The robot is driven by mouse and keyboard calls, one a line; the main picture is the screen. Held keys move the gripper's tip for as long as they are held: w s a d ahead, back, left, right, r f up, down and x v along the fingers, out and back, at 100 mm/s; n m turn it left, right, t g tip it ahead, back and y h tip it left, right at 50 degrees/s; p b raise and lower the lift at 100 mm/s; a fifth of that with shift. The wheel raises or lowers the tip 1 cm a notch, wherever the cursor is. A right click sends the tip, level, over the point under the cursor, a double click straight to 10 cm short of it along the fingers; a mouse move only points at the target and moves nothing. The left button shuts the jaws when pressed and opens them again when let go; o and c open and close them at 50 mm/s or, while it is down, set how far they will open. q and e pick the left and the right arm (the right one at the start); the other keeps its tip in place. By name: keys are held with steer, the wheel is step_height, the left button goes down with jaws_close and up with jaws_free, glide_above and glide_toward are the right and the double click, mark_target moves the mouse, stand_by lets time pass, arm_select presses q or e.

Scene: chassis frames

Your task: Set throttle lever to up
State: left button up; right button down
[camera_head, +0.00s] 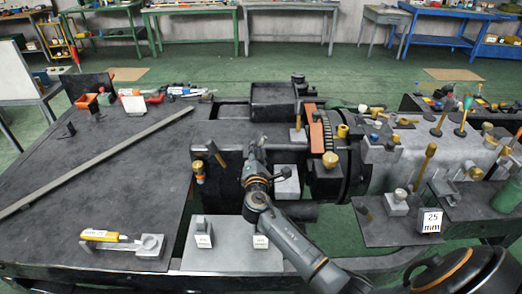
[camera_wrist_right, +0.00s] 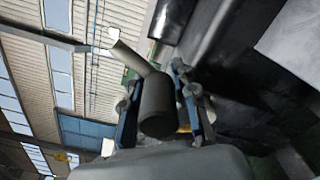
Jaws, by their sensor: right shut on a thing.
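My right gripper (camera_head: 258,152) reaches over the dark machine block from the lower right in the head view. In the right wrist view my right gripper (camera_wrist_right: 160,108) has its two fingers on either side of a dark, cylindrical lever knob (camera_wrist_right: 156,98) and is shut on it. A paler grey rod (camera_wrist_right: 128,58) runs from the knob toward the upper left there. In the head view the gripper and wrist hide most of this lever. I cannot read a label that names it as the throttle lever. My left gripper is not in view.
A brass-fitted lever (camera_head: 213,152) stands just left of the gripper. A grey plate (camera_head: 286,185) is just right of it. Two small labels (camera_head: 203,241) sit on a grey block below. A long bar (camera_head: 100,160) lies on the dark bench (camera_head: 60,225); much of that bench is bare.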

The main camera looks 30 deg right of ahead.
steer(key=shift+w+a+r, duration=0.2)
steer(key=shift+a+r, duration=0.1)
steer(key=shift+r, duration=0.15)
steer(key=c, duration=1.1)
jaws_free()
steer(key=shift+a, duration=0.1)
steer(key=shift+o, duration=0.2)
steer(key=shift+w+a+f, duration=0.1)
steer(key=shift+a+f, duration=0.05)
steer(key=shift+f, duration=0.1)
steer(key=shift+s, duration=0.4)
steer(key=v, duration=1.1)
steer(key=shift+a, duration=0.15)
steer(key=shift+s, duration=0.1)
